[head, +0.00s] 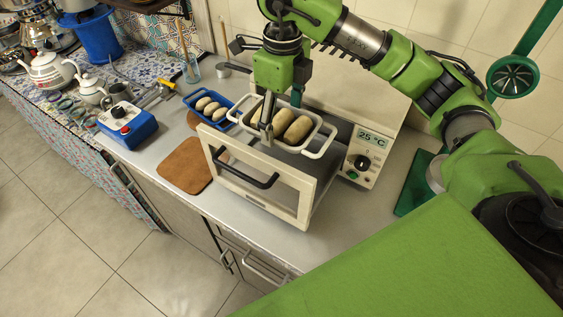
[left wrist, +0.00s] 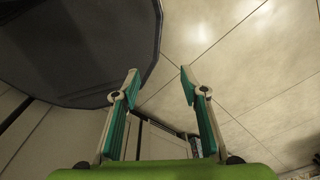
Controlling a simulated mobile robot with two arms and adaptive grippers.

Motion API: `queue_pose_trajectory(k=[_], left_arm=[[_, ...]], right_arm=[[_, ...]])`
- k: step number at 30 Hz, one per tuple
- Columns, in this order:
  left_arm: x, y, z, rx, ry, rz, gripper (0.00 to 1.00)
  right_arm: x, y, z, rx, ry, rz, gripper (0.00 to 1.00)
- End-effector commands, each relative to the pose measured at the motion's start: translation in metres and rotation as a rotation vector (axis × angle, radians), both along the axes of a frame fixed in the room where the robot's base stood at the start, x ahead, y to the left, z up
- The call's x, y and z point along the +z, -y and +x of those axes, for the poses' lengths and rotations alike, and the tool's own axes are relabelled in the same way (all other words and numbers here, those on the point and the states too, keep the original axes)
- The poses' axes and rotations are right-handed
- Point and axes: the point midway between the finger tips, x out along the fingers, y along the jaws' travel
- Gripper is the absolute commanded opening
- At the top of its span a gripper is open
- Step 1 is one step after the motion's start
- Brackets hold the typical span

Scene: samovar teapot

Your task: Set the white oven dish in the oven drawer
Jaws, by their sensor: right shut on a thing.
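The white oven dish (head: 318,150) holds several long bread-like pieces (head: 297,130) and is level in the head view. My right gripper (head: 268,130) reaches down from above and is shut on the dish's near left side. The oven drawer (head: 268,183) is pulled out, with its pale windowed front and black handle toward the room. The dish is over the drawer opening, behind the front panel; I cannot tell whether it touches the drawer floor. My left gripper (left wrist: 160,85) is open and empty in the left wrist view, away from the dish.
The oven body with its 25 °C display (head: 375,137) stands behind the drawer. A blue dish (head: 221,117) with similar pieces is just left of it. A brown board (head: 184,166) lies on the counter. A blue box (head: 127,128) and teapots (head: 48,72) are further left.

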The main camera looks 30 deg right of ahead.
Motion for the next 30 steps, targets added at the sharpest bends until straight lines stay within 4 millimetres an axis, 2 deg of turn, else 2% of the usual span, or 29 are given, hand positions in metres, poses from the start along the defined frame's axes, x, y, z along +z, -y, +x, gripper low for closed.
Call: queue_pose_trajectory(k=[1, 3, 6, 9, 12, 17, 23, 30], left_arm=[[0.000, -0.004, -0.013, -0.001, -0.018, 0.005, 0.40], [-0.001, -0.008, -0.026, 0.000, -0.035, 0.011, 0.40], [0.003, -0.010, -0.034, 0.000, -0.047, 0.014, 0.40], [0.010, -0.009, -0.030, 0.000, -0.041, 0.012, 0.40], [0.017, -0.006, -0.015, 0.001, -0.021, 0.008, 0.40], [0.023, 0.002, 0.008, 0.003, 0.014, -0.003, 0.40], [0.026, 0.003, 0.001, 0.004, 0.003, -0.004, 0.40], [0.034, 0.002, -0.011, 0.004, -0.015, -0.002, 0.40]], right_arm=[[-0.011, -0.001, -0.001, 0.000, -0.006, 0.002, 0.40], [-0.025, -0.001, -0.001, 0.001, -0.006, 0.003, 0.40], [-0.045, 0.000, -0.002, -0.002, -0.008, 0.002, 0.40], [-0.068, 0.001, -0.002, -0.003, -0.009, -0.001, 0.40], [-0.090, 0.001, -0.001, -0.002, -0.007, 0.000, 0.40], [-0.113, 0.001, 0.000, -0.001, -0.002, 0.000, 0.40], [-0.127, 0.001, 0.000, -0.002, -0.002, 0.000, 0.40], [-0.157, 0.000, 0.000, -0.001, -0.001, 0.000, 0.40]])
